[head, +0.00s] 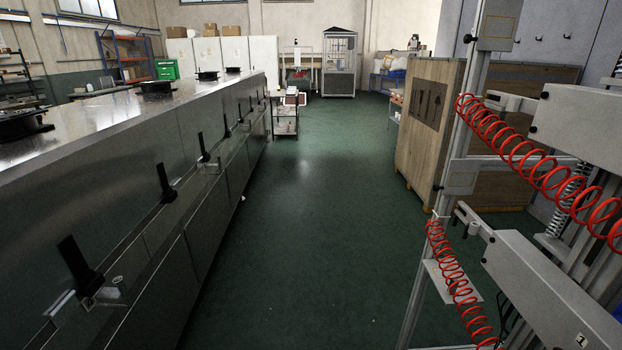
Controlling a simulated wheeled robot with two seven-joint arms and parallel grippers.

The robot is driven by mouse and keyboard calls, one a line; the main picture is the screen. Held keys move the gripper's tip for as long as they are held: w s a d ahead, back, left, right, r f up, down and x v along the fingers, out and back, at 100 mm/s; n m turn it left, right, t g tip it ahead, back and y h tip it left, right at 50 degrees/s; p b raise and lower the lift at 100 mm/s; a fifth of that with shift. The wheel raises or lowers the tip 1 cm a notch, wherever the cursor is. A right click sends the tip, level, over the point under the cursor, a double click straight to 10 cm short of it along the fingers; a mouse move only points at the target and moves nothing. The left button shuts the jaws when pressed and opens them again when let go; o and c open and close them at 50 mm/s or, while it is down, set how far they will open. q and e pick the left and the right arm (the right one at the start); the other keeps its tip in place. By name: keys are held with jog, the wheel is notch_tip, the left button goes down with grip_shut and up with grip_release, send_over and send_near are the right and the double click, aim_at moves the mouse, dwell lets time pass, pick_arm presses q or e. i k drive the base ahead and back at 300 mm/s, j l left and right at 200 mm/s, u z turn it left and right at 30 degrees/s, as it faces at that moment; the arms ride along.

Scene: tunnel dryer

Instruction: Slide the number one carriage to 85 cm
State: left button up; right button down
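A white arm-like beam (552,290) reaches in from the lower right, with a small label reading "1" near its bottom end. Whether this beam is part of the number one carriage I cannot tell. A similar white beam (580,122) sits above it. Both are beside a tall grey metal post (440,205), and red coiled hoses (462,285) hang by them. No scale or centimetre marking is readable. Neither of my grippers is in view.
A long steel dryer (200,150) with black upright handles (166,184) runs along the left. The green floor (300,220) between it and the post is clear. A wooden crate (425,125) stands behind the post. A small trolley (285,115) is at the dryer's far end.

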aim_at(561, 314)
jog(key=k+z, duration=0.1)
jog(key=z, duration=1.45)
